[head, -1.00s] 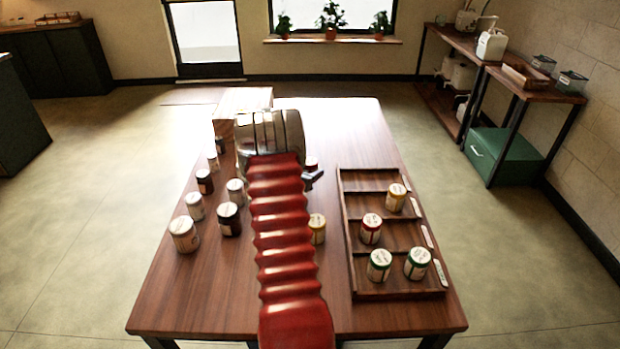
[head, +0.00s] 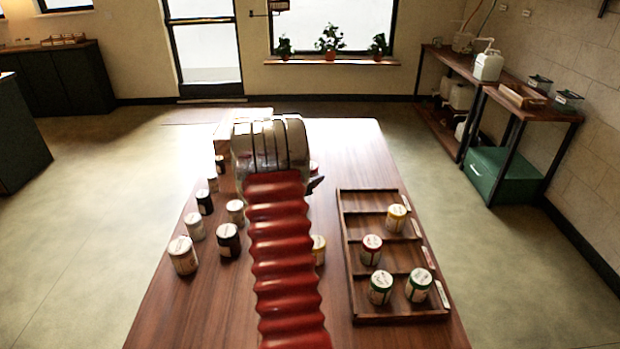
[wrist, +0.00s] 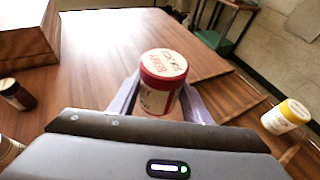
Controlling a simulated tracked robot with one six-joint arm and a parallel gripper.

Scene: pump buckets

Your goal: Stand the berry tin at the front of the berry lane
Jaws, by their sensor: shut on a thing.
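The berry tin (wrist: 162,85), white with a red lid and handwriting on it, stands upright between the two pale fingers of my gripper (wrist: 161,100) in the wrist view. The gripper is shut on it. In the head view my red ribbed arm and its metal wrist hide most of the gripper and tin. The dark wooden lane tray (head: 347,262) lies at the table's right. It holds another red-lidded tin (head: 371,250) in a middle lane, a yellow-lidded tin (head: 396,217) behind it, and two green-lidded tins (head: 380,288) in the nearest lane. The lane labels are too small to read.
Several white and dark tins (head: 183,256) stand on the table's left. A yellow-lidded tin (head: 318,250) stands between my arm and the tray. A wooden box (head: 228,130) is at the far left corner. The far right tabletop (head: 350,150) is clear.

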